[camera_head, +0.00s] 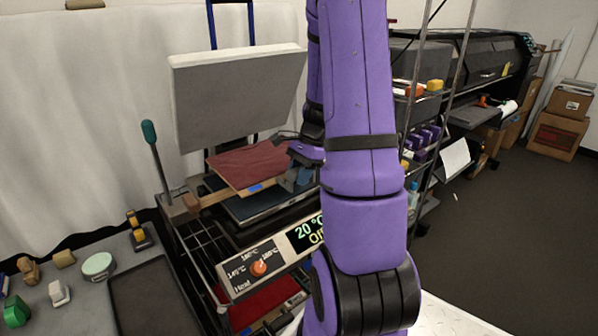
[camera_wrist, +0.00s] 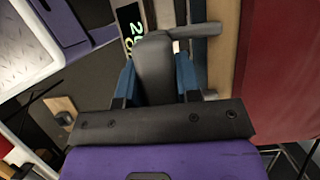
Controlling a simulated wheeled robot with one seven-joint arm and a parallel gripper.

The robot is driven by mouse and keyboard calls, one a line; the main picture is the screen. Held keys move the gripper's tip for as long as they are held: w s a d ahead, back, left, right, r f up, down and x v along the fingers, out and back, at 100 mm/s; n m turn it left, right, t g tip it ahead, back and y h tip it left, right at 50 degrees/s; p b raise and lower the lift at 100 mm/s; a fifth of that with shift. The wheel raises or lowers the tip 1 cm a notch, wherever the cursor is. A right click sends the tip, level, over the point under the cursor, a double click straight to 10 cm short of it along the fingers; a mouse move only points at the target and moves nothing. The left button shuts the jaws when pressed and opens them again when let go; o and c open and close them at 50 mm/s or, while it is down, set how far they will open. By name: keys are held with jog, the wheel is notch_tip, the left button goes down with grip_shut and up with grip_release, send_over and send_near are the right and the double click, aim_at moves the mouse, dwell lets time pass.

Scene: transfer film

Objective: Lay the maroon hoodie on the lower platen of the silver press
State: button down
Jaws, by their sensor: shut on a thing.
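The maroon hoodie (camera_head: 245,165) lies flat on a wood-edged board (camera_head: 245,190), seen above the dark lower platen (camera_head: 262,208) of the silver press. Whether the board touches the platen is unclear. The press's grey upper platen (camera_head: 237,100) is raised and tilted back. My gripper (camera_head: 304,172), partly hidden by my purple arm, is at the board's right side. In the wrist view its blue fingers (camera_wrist: 155,85) are shut on a dark grey handle (camera_wrist: 155,62) beside the board's wooden edge (camera_wrist: 222,50); the maroon cloth (camera_wrist: 280,70) shows beyond it.
The press's front panel has a dial (camera_head: 259,268) and a display (camera_head: 306,232) reading 20 °C. A teal-tipped lever (camera_head: 150,135) stands at left. Red cloth (camera_head: 262,302) lies below the press. A grey bench (camera_head: 75,305) with small items is at left, a loaded shelf rack (camera_head: 425,135) at right.

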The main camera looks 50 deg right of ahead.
jog(key=shift+f, duration=2.8)
jog(key=c, duration=0.7)
grip_release()
